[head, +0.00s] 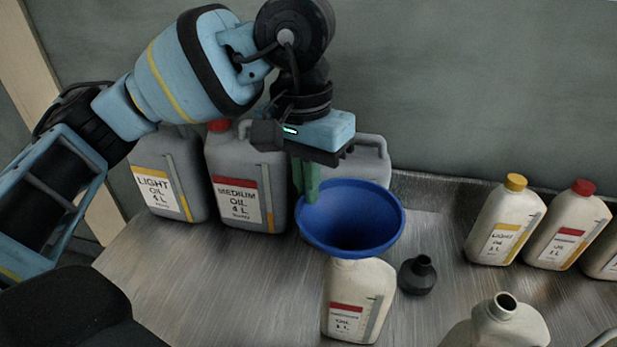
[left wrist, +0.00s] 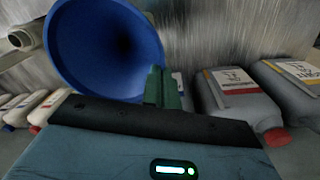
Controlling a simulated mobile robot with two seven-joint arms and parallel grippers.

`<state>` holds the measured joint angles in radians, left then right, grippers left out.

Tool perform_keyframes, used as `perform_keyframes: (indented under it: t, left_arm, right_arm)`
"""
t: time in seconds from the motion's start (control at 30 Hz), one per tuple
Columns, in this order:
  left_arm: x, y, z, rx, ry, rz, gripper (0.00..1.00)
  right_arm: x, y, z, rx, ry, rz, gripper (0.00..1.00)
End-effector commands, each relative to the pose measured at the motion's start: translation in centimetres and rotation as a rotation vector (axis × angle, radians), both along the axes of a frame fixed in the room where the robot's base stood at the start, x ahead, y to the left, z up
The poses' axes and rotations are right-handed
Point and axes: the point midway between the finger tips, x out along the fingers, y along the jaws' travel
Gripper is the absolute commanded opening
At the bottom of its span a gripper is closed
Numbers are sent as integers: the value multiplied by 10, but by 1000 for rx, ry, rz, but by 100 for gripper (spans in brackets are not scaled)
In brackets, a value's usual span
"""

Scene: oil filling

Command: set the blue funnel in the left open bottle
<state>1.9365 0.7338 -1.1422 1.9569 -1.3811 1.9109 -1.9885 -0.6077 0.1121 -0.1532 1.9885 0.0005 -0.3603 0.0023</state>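The blue funnel (head: 350,222) is wide side up, over the left open bottle (head: 357,303), a pale one with a red label. The funnel hides the bottle's mouth, and I cannot tell whether the spout is inside the neck. My left gripper (head: 307,185) has its green fingers close together at the funnel's left rim, and they appear shut on it. In the left wrist view the funnel (left wrist: 78,50) stands beside the green fingers (left wrist: 161,92). A second open bottle (head: 497,325) stands at the front right. My right gripper is not in view.
Large grey jugs stand at the back, light oil (head: 167,180) and medium oil (head: 245,180) among them. Capped small bottles (head: 505,225) stand at the right. A small black flask-like object (head: 417,275) sits right of the left open bottle. The metal counter (head: 200,285) is clear at left front.

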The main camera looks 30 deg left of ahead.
Motion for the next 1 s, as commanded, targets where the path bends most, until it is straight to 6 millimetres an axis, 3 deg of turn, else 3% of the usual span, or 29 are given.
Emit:
perform_keyframes:
  t: [0.33, 0.57, 0.97, 1.0]
  left_arm:
    - [0, 0, -3, 0, -1, 0, 0]
    - [0, 0, -3, 0, 0, 0, 27]
    - [0, 0, -3, 0, 0, 0, 27]
    - [1, 0, 4, -1, -3, 1, 27]
  right_arm:
    - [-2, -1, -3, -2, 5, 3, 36]
    - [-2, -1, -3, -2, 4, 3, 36]
    - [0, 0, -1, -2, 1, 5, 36]
    - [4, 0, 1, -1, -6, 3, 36]
